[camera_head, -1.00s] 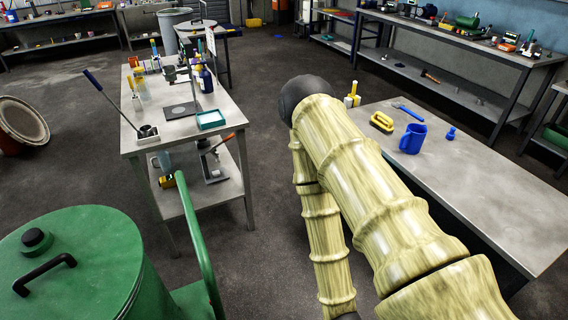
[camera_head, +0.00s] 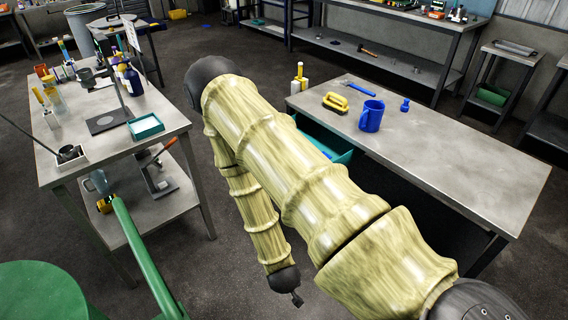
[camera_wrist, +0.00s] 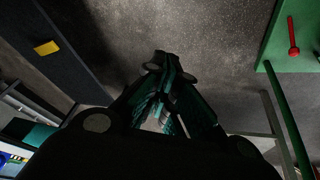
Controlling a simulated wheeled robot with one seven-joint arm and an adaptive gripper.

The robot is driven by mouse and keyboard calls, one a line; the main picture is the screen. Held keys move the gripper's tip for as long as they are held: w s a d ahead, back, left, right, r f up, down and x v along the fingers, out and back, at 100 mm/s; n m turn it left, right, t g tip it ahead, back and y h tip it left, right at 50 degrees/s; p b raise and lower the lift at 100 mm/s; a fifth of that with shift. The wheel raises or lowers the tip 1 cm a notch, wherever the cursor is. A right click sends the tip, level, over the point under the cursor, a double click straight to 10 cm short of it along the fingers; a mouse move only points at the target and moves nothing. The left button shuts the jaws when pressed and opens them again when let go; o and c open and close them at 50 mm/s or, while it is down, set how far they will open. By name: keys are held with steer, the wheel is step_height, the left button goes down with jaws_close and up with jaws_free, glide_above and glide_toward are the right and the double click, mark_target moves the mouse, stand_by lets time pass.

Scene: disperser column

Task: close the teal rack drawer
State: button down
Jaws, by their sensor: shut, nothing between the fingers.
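A teal drawer (camera_head: 338,150) shows under the left part of the right-hand workbench, partly hidden behind my arm. It stands out past the bench's edge, and something blue lies in it. My gripper (camera_head: 297,299) hangs low over the floor in front of that bench, apart from the drawer. In the wrist view my gripper (camera_wrist: 163,100) has its dark fingers together with nothing between them. A teal patch (camera_wrist: 38,136) shows at the lower left of the wrist view; I cannot tell if it is the drawer.
On the right workbench (camera_head: 465,170) are a blue mug (camera_head: 371,116), a yellow-handled brush (camera_head: 335,102) and a small blue object (camera_head: 405,104). A left table (camera_head: 165,128) holds a teal tray (camera_head: 146,127). Green equipment (camera_head: 40,290) stands at lower left. Floor between tables is clear.

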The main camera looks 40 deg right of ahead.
steer(key=w+d+f+m+t+h+b, duration=0.15)
steer(key=w+d+m+h+b, duration=0.35)
steer(key=w, duration=0.8)
steer(key=w+d+f+m+t+h+b, duration=0.1)
steer(key=w+d+m+t+h+b, duration=0.15)
steer(key=w+d+m+b, duration=0.75)
steer(key=w+d+r+m+g+h+b, duration=0.1)
steer(key=w+r+m+g+h+b, duration=0.35)
steer(key=w+m, duration=0.45)
steer(key=w+d+r+m+g+h+b, duration=0.1)
steer(key=w+r+m+g+h+b, duration=0.15)
steer(key=w+r+m+b, duration=0.6)
steer(key=w+d+f+n+t, duration=0.1)
steer(key=w+d+f+n, duration=0.1)
steer(key=d, duration=1.1)
steer(key=shift+w+d, duration=0.35)
steer(key=shift+d, duration=0.05)
steer(key=shift+h, duration=0.25)
